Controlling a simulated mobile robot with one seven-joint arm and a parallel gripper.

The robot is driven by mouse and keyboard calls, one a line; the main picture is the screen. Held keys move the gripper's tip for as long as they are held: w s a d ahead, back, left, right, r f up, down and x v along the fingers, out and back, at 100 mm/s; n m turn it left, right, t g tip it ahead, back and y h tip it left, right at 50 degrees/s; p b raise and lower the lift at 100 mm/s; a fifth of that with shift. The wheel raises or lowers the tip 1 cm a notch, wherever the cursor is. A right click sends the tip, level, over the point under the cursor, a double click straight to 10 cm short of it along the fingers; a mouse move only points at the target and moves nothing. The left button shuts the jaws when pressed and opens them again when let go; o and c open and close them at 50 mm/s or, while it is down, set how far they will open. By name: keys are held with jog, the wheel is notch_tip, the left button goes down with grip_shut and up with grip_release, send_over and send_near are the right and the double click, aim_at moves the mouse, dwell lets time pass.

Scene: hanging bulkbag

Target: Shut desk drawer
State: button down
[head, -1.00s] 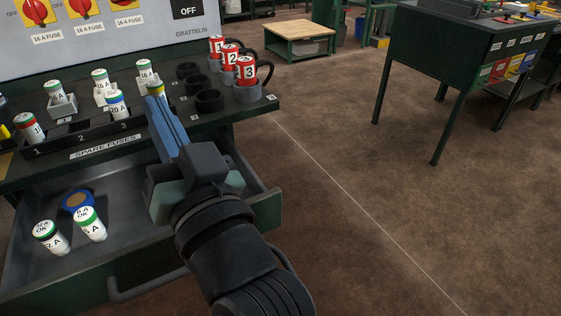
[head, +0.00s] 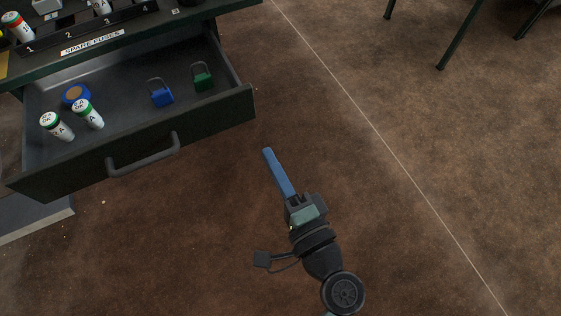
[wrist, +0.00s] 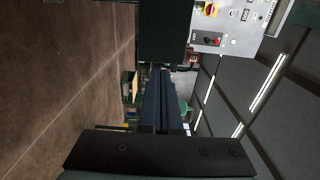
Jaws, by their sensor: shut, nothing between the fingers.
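The desk drawer (head: 190,122) is pulled out from under the desk top, with its front panel and grey bar handle (head: 143,155) facing me in the head view. Inside it lie a blue padlock (head: 161,97), a green padlock (head: 203,79), two white fuses with green bands (head: 72,122) and a round blue-and-tan item (head: 76,95). My gripper (head: 267,152) is shut and empty, with its blue fingers together. In the picture it is to the right of and below the drawer front, apart from it. In the wrist view the fingers (wrist: 162,75) point ahead.
The desk top (head: 120,38) above the drawer carries a numbered fuse rack labelled SPARE FUSES. Brown floor to the right is open. Legs of another green bench (head: 462,35) stand at the top right.

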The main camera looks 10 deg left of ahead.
aim_at(244, 109)
jog(key=x, duration=1)
jog(key=shift+w, duration=0.1)
